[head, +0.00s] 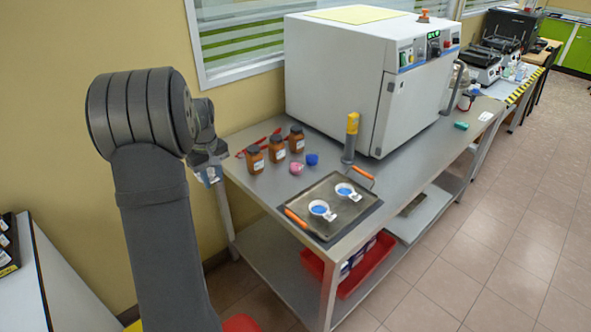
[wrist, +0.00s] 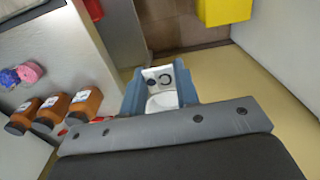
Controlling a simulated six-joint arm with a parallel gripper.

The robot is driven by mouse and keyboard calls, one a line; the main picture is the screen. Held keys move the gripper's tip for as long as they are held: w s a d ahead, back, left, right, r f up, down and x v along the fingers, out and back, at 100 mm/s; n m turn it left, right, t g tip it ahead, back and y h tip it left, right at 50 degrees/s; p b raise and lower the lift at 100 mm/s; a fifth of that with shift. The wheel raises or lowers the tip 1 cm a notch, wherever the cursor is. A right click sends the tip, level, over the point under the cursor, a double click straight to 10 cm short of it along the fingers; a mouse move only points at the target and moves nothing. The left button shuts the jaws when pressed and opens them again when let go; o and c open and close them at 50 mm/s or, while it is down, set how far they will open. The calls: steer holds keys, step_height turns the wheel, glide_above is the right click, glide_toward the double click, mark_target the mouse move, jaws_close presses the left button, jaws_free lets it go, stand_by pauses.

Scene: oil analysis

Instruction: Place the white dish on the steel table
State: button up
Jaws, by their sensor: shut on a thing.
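My gripper (head: 209,176) is just off the left end of the steel table (head: 408,180), partly hidden behind my arm in the head view. In the wrist view my gripper (wrist: 158,88) has its blue-grey fingers shut on a white dish (wrist: 162,102) with a white tab bearing a dark ring. The held dish is over the floor, beside the table edge, and is hard to make out in the head view. Two other white dishes with blue contents, a nearer one (head: 321,209) and a farther one (head: 347,190), sit on a dark tray (head: 325,191) on the table.
A yellow-topped grey tool (head: 350,138) stands behind the tray. A large white oven (head: 335,75) fills the back. The front right of the tabletop is clear.

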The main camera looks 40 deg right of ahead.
steer(key=s+d+f, duration=0.1)
steer(key=s+d, duration=0.7)
steer(key=d, duration=0.3)
steer(key=s+d+f, duration=0.1)
steer(key=s+d, duration=0.7)
steer(key=d, duration=0.3)
glide_above(277, 197)
step_height(277, 197, down, 7)
steer(key=shift+d+r, duration=0.1)
steer(key=shift+r, duration=0.05)
steer(key=shift+f, duration=2)
steer(key=shift+f, duration=0.2)
steer(key=o, duration=1)
steer(key=shift+c, duration=0.2)
steer(key=shift+r, duration=0.1)
step_height(277, 197, up, 12)
